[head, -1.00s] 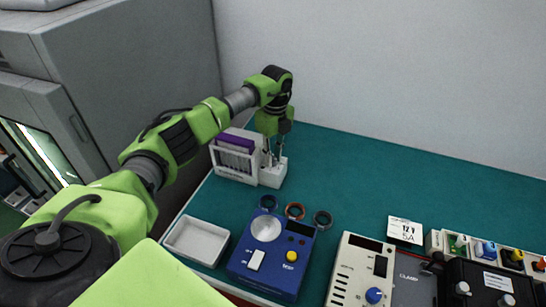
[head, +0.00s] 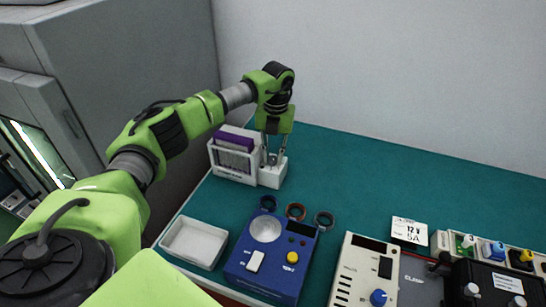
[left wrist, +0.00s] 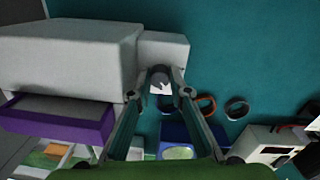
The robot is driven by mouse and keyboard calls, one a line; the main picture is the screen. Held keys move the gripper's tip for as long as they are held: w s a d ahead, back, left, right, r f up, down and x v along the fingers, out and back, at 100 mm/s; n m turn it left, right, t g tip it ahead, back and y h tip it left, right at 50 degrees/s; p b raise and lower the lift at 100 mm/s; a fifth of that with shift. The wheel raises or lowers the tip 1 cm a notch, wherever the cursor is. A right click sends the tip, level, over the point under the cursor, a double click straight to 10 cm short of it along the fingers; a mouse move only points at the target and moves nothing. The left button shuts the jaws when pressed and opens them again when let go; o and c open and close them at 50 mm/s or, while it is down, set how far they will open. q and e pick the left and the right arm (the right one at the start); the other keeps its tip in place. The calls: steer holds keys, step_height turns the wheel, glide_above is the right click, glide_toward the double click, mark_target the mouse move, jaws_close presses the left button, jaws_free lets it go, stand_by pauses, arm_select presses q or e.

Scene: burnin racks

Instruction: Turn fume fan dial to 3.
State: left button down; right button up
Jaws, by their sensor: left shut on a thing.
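The fume fan is a white box (head: 271,178) at the back left of the green bench, and it also shows in the left wrist view (left wrist: 176,47). Its grey dial (left wrist: 160,76) with a white pointer mark is on the box, between my fingertips. My left gripper (head: 273,161) comes down from above and is shut on the dial, with one finger on each side. The fingers hide part of the dial, and I cannot read its numbers. My right gripper is not in view.
A white rack (head: 233,161) with purple-topped contents stands against the box's left. A white tray (head: 194,243), a blue device (head: 268,262) and several rings (head: 296,211) lie in front. A cream power supply (head: 362,272) stands right. The bench behind is clear.

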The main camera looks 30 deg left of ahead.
mark_target(273, 159)
arm_select(q)
steer(key=m+b, duration=0.1)
steer(key=m, duration=0.3)
steer(key=shift+m, duration=0.3)
steer(key=m+b, duration=0.1)
steer(key=m, duration=0.2)
steer(key=shift+m, duration=0.3)
steer(key=m, duration=0.4)
steer(key=shift+t+b, duration=0.3)
steer(key=shift+b, duration=0.1)
steer(key=shift+m, duration=2.1)
steer(key=c, duration=1.9)
jaws_free()
steer(key=shift+s, duration=0.1)
steer(key=r, duration=1.2)
steer(key=shift+s+d+b, duration=0.1)
steer(key=shift+s+b, duration=0.1)
steer(key=shift+b, duration=0.1)
